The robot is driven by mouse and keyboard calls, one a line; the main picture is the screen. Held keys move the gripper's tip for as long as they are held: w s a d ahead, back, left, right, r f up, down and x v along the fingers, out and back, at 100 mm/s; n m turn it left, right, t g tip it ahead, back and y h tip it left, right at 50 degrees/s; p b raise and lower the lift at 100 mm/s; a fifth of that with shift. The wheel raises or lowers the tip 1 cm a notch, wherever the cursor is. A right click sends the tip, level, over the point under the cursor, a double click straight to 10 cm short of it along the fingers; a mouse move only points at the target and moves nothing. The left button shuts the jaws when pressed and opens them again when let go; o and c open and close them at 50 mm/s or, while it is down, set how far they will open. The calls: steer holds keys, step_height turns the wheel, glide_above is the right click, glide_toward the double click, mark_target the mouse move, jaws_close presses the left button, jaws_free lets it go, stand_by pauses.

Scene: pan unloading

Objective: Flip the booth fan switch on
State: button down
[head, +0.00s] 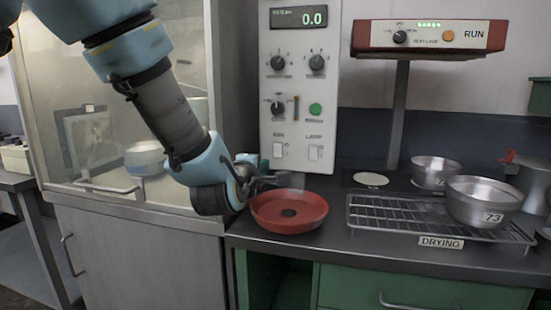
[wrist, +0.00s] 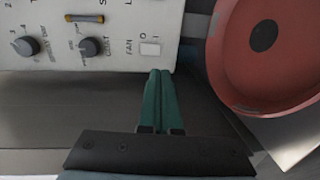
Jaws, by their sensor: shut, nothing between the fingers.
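The booth fan switch is a small white rocker (wrist: 150,49) beside the FAN label in the wrist view. In the head view it is the left one of two white switches (head: 278,151) low on the control panel. Which way the rocker is tipped is too small to tell. My gripper (wrist: 160,72) has its green fingers pressed together with nothing between them. The fingertips point at the panel and sit just short of the switch in the wrist view; I cannot tell whether they touch the panel. In the head view my gripper is partly hidden by my wrist.
A red round pan (head: 289,228) stands on the counter close below my gripper. A wire drying rack (head: 385,219) with a metal bowl (head: 484,202) is to the right. The lamp switch (head: 314,152) is beside the fan switch. The glass-fronted booth (head: 45,110) is at left.

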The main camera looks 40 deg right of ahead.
mark_target(279, 157)
steer(key=p+x, duration=0.3)
steer(key=x, duration=0.8)
steer(key=shift+d+p, duration=0.1)
steer(key=shift+p, duration=0.2)
steer(key=shift+w+d, duration=0.1)
steer(key=shift+d, duration=0.05)
steer(key=shift+f, duration=0.15)
steer(key=b, duration=0.2)
steer(key=shift+w+d+f+b, duration=0.15)
steer(key=shift+f+b, duration=0.2)
steer(key=shift+r+p, duration=0.35)
steer(key=shift+r, duration=0.05)
steer(key=shift+f, duration=0.1)
